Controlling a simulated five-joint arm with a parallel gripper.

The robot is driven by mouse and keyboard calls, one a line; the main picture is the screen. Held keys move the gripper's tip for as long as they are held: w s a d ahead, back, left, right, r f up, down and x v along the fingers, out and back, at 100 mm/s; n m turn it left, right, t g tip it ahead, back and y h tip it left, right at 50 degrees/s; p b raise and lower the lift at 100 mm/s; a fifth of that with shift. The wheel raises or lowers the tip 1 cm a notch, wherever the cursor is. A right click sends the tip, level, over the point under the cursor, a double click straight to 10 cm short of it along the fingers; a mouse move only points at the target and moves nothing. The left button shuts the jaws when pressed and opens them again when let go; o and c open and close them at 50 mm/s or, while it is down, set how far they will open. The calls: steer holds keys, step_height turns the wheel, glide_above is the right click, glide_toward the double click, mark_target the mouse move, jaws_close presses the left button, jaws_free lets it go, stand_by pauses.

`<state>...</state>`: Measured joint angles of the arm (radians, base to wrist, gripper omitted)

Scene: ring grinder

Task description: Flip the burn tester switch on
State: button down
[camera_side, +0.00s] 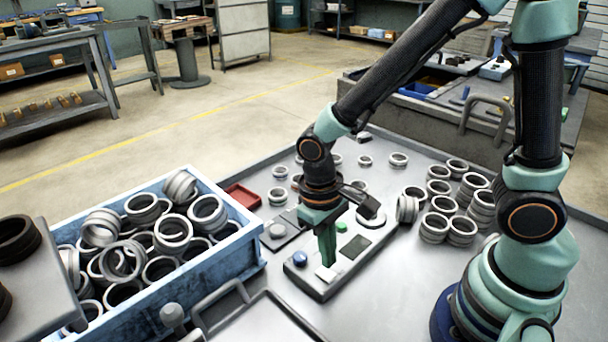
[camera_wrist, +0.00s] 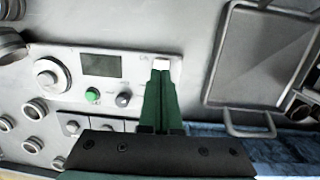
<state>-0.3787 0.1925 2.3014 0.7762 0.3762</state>
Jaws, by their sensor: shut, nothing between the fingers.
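The burn tester (camera_side: 328,283) is a long grey box on the bench, with a dark screen, a green button and a white rocker-like piece that looks like the switch (camera_side: 326,273). In the wrist view the tester (camera_wrist: 75,55) shows its panel, and the white switch (camera_wrist: 161,64) sits at its right end, right beyond my fingertips. My gripper (camera_side: 327,262) points down over the tester, its green fingers shut and empty. In the wrist view my gripper (camera_wrist: 160,76) overlaps the switch's near edge; I cannot tell whether they touch. Which way the switch is set is unclear.
A blue crate (camera_side: 225,255) of metal rings stands left. Loose rings (camera_side: 434,228) lie right. A metal tray (camera_side: 262,318) lies in front.

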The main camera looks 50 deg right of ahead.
mark_target(326, 274)
steer(key=shift+s+f, duration=0.2)
steer(key=shift+f, duration=1.1)
